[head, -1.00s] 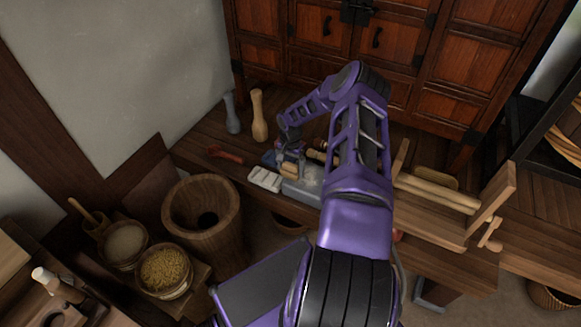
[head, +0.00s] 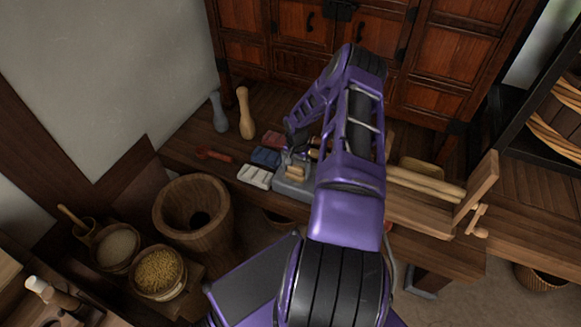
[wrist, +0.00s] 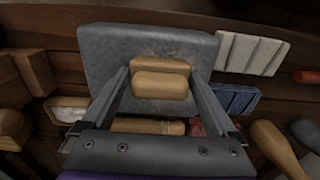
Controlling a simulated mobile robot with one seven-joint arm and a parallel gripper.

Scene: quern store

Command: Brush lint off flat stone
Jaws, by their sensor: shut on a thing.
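The flat stone (head: 290,188) is a grey slab on the wooden bench, partly hidden by my arm in the head view. It fills the upper middle of the wrist view (wrist: 105,60). My gripper (wrist: 159,74) is shut on a tan wooden brush (wrist: 160,86), which also shows in the head view (head: 296,172). The brush is over the stone, near one edge; I cannot tell whether it touches. Its bristles are hidden beneath it. I cannot make out any lint on the visible stone.
A wooden frame with rollers (head: 430,184) is at right.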

